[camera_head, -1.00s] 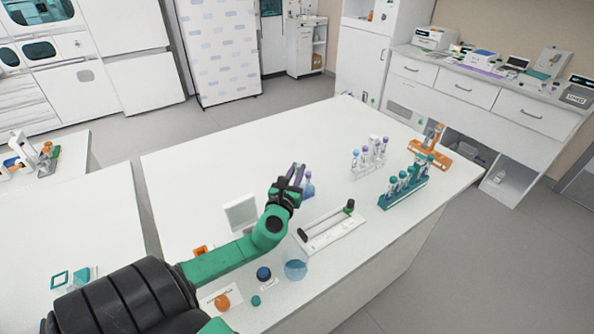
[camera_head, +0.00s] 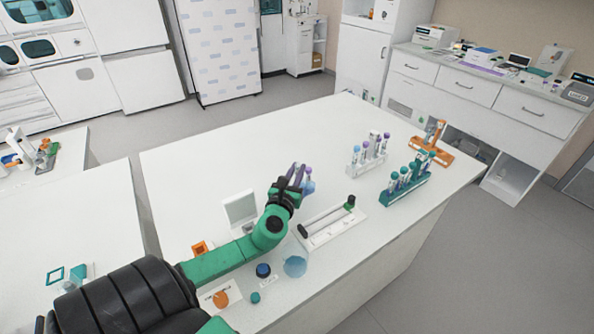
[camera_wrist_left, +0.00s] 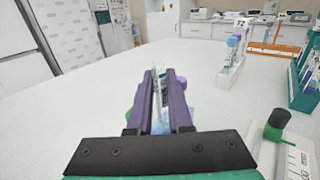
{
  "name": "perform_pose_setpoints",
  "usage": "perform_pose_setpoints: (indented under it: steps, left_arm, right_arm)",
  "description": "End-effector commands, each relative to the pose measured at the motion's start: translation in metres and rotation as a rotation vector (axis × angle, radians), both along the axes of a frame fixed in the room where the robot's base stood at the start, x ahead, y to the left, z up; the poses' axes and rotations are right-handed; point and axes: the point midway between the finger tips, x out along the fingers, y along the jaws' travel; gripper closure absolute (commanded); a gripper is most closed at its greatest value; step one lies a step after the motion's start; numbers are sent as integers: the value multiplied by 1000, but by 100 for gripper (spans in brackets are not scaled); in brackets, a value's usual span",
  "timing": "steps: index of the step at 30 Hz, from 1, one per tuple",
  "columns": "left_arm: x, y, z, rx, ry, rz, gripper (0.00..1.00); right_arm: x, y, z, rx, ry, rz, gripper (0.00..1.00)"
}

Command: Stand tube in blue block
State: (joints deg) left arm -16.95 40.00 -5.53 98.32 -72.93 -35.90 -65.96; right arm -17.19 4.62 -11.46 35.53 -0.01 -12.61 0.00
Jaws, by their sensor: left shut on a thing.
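My left gripper (camera_head: 297,178) is above the middle of the white table, its dark purple fingers shut on a clear tube. In the left wrist view the tube (camera_wrist_left: 158,92) is upright between the fingers (camera_wrist_left: 165,90), and its lower end is hidden. A light blue object (camera_head: 309,187), perhaps the blue block, is just right of the fingers. It also shows behind and below them in the left wrist view (camera_wrist_left: 192,110). A purple cap (camera_head: 307,170) shows just above it. I cannot tell whether the tube touches the block. My right gripper is not in view.
A white rack (camera_head: 366,163) and a teal rack (camera_head: 409,186) of capped tubes stand to the right, with an orange stand (camera_head: 432,147) behind. A white tray with a rod (camera_head: 331,224) and a blue bowl (camera_head: 295,266) lie in front. The table's far left is clear.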

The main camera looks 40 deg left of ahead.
Motion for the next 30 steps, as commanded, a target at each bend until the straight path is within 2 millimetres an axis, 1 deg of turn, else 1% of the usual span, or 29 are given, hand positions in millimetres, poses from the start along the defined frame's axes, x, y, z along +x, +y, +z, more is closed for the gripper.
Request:
perform_pose_setpoints:
  steps: [6,12,17,26,30]
  left_arm:
    - [0,0,0,0,0,0,100]
    - [0,0,-6,0,0,0,100]
    - [0,0,-1,0,1,0,100]
    - [0,0,19,-1,0,0,100]
    - [0,0,20,0,0,0,100]
  right_arm:
    - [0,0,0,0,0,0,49]
    - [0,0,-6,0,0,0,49]
    - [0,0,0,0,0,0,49]
    - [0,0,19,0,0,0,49]
    - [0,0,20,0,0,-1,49]
